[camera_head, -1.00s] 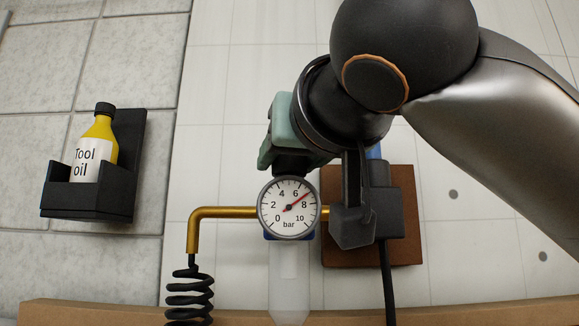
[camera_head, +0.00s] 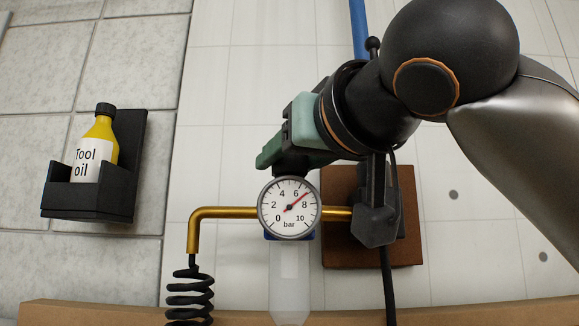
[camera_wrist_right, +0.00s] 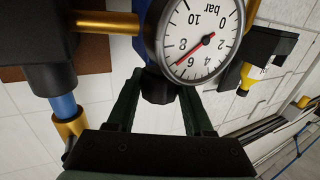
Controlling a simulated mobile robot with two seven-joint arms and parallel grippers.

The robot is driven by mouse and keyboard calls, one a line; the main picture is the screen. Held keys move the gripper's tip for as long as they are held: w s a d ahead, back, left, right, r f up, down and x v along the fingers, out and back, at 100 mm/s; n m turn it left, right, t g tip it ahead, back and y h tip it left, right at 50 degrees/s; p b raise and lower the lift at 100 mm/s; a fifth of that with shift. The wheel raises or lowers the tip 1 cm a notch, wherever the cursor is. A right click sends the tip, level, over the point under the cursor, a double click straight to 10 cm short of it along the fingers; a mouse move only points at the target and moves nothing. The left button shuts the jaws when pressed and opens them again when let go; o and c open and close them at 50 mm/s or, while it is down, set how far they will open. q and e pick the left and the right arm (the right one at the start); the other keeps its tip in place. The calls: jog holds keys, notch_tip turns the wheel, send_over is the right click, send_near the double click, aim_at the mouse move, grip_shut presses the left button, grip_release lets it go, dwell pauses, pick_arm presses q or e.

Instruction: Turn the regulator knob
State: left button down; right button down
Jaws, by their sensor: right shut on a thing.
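The regulator's black knob (camera_wrist_right: 158,90) sits above the round gauge (camera_head: 289,208), mostly hidden by my gripper in the head view. My right gripper (camera_head: 289,166) reaches down to it from the upper right, tilted. In the wrist view its two dark green fingers stand on either side of the knob, shut on it. The gauge also shows in the wrist view (camera_wrist_right: 203,38); its red needle points to about 7 bar. A clear bowl (camera_head: 289,280) hangs below the gauge. My left gripper is not in view.
A brass pipe (camera_head: 225,212) runs left from the regulator to a black coiled hose (camera_head: 189,292). At the right, a dark valve block (camera_head: 376,227) sits on a brown plate (camera_head: 343,250). A tool oil bottle (camera_head: 95,150) stands in a black wall holder (camera_head: 90,202). A wooden ledge (camera_head: 80,312) runs below.

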jog(key=n+g+y+p, duration=0.1)
jog(key=n+g+y, duration=0.1)
jog(key=y, duration=0.1)
jog(key=shift+r+n+y, duration=0.1)
jog(key=shift+n+y, duration=0.2)
jog(key=n+g+y+p, duration=0.3)
jog(key=n+g+y, duration=0.1)
jog(key=shift+d+r+g+p, duration=0.1)
jog(key=shift+r+g+p, duration=0.05)
jog(key=shift+g+p, duration=0.25)
jog(key=shift+n+g+y+p, duration=0.6)
jog(key=shift+n+g+y, duration=0.7)
jog(key=shift+g, duration=0.5)
jog(key=shift+c, duration=1.4)
grip_release()
jog(key=shift+f, duration=0.2)
jog(key=b+v, duration=0.2)
jog(key=v, duration=1)
jog(key=shift+d+b, duration=0.2)
jog(key=shift+b, duration=0.15)
